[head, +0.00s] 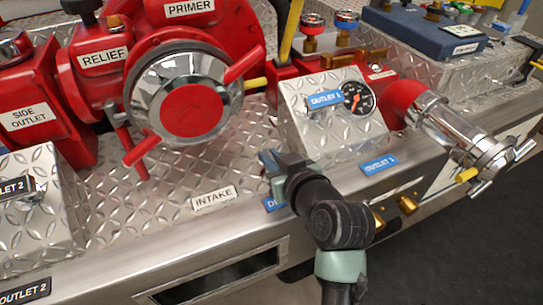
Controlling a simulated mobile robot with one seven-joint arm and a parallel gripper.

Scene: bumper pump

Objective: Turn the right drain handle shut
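My gripper (270,163) is over the diamond-plate deck, just left of the sloped OUTLET 1 gauge box. Its fingers are small and partly hidden by its own body, so I cannot tell whether they are open or shut. A blue label starting with "D" (273,204) sits on the front edge below my gripper, partly covered by my arm. Two brass fittings (407,204) show on the front face right of my arm; I cannot tell whether either is a drain handle. No drain handle is clearly visible near my gripper; my wrist may hide it.
The gauge box (335,125) stands close to the right of my gripper. A red-and-chrome intake cap (190,100) with red lugs is at the left. The chrome outlet pipe (450,125) juts out at the right. Deck near the INTAKE label (214,197) is clear.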

